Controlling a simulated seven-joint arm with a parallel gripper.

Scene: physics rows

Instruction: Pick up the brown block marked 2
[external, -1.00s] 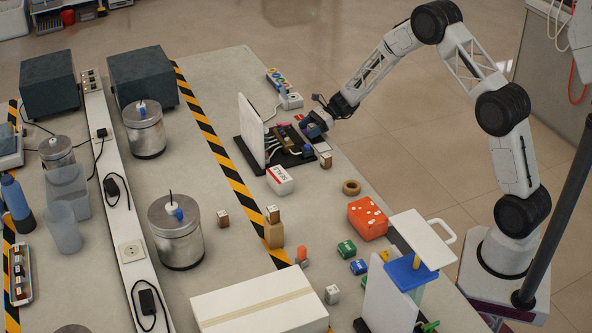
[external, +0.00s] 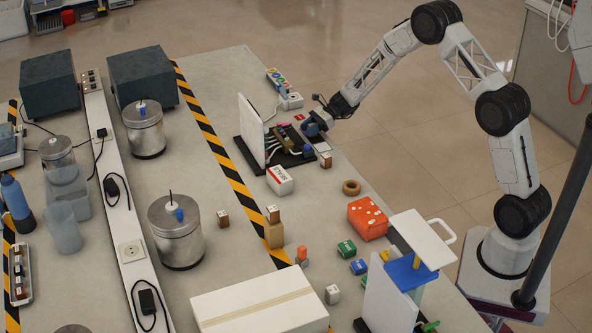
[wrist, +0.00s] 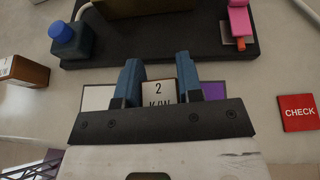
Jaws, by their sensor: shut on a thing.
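The brown block marked 2 (wrist: 159,93) is between my gripper's two blue fingers (wrist: 160,78) in the wrist view. Its white face reads "2" above "K/W", and a thin brown edge shows at its top. The fingers are shut on its two sides. In the external view my gripper (external: 313,130) is low beside the black board, and the block is hidden behind it. Whether the block touches the table cannot be told.
Another brown block (wrist: 28,76) stands to the left. A red CHECK card (wrist: 298,112) lies right. A tape roll (external: 351,187) is nearby.

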